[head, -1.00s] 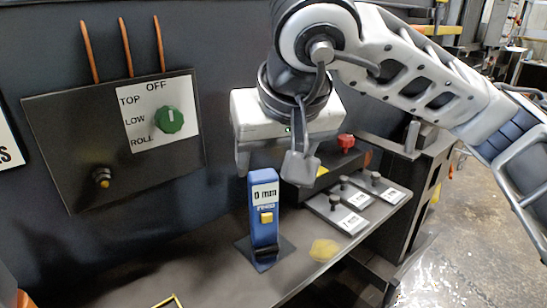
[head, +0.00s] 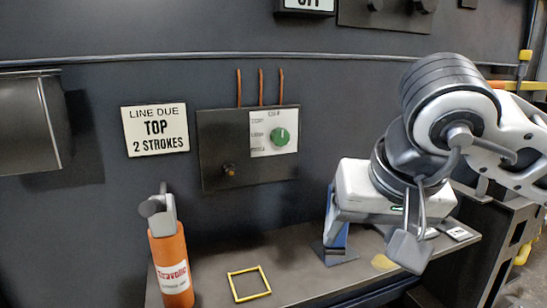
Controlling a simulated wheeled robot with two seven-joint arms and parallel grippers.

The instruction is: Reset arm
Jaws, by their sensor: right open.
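My right arm comes in from the right, and its white gripper (head: 372,232) hangs over the shelf with its two fingers spread and nothing between them. A blue upright device (head: 335,239) stands on the shelf at the gripper's left finger, partly hidden by it; I cannot tell whether they touch. My left gripper is not in view.
A wall panel (head: 222,180) carries a green knob (head: 280,137). A sign (head: 155,129) reads "LINE DUE TOP 2 STROKES". An orange canister (head: 171,265) stands at the shelf's left, beside a yellow square outline (head: 249,284). The shelf's middle is fairly clear.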

